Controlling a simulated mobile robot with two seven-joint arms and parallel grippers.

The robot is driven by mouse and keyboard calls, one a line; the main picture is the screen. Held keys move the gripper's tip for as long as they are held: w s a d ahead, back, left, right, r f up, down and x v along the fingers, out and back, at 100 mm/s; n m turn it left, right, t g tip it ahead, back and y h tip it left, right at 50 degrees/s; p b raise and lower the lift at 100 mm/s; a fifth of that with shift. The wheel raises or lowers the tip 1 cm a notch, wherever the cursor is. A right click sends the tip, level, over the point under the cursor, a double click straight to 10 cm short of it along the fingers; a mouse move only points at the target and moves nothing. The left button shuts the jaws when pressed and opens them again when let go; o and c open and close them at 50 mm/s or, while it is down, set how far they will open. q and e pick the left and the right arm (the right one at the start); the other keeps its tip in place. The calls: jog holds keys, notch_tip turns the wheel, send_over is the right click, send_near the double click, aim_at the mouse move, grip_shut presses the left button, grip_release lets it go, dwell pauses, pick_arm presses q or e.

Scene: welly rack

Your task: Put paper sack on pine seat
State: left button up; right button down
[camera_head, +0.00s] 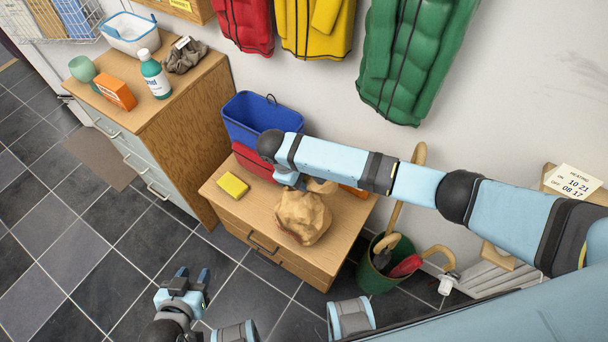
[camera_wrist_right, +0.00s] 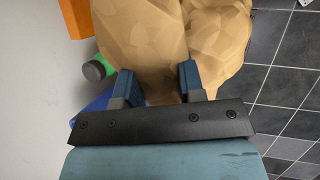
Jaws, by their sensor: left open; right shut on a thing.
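The crumpled tan paper sack (camera_head: 302,217) is at the pine seat (camera_head: 222,202), over its front right part. I cannot tell whether its base touches the seat top. My right gripper (camera_head: 290,181) reaches in from the right and is shut on the sack's upper part. In the right wrist view the sack (camera_wrist_right: 143,35) fills the space ahead of and between the two blue fingers (camera_wrist_right: 157,88). My left gripper (camera_head: 192,280) is open and empty, low over the tiled floor in front of the seat.
A yellow sponge-like block (camera_head: 232,186) lies on the seat's left. A blue bin (camera_head: 255,117) and a red one (camera_head: 252,160) stand at its back. A green bucket (camera_head: 382,278) with handled items stands right of the seat. A cabinet (camera_head: 185,125) stands left; floor in front is clear.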

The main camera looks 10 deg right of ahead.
jog(key=c, duration=0.7)
grip_release()
jog(key=s+p+v, duration=0.1)
jog(key=p+v, duration=0.1)
jog(key=v, duration=1)
jog(key=s+a+f+m+t+y, duration=0.3)
jog(key=s+a+f+t+y, duration=0.1)
jog(key=s+f+y, duration=0.55)
jog(key=s+d+m+t, duration=0.1)
jog(key=s+d+t, duration=0.1)
jog(key=d, duration=0.4)
jog(key=s+d+r+m+t, duration=0.1)
jog(key=s+d+t, duration=0.2)
jog(key=s+d, duration=0.2)
jog(key=s+d+m+t+h, duration=0.1)
jog(key=s+d+m+t, duration=0.1)
jog(key=d, duration=0.4)
jog(key=shift+s+d+r+t, duration=0.1)
jog(key=shift+s+d+t, duration=0.15)
jog(key=shift+s, duration=0.2)
jog(key=shift+s+d+r+t, duration=0.15)
jog(key=shift+s+t, duration=0.1)
jog(key=shift+s, duration=0.15)
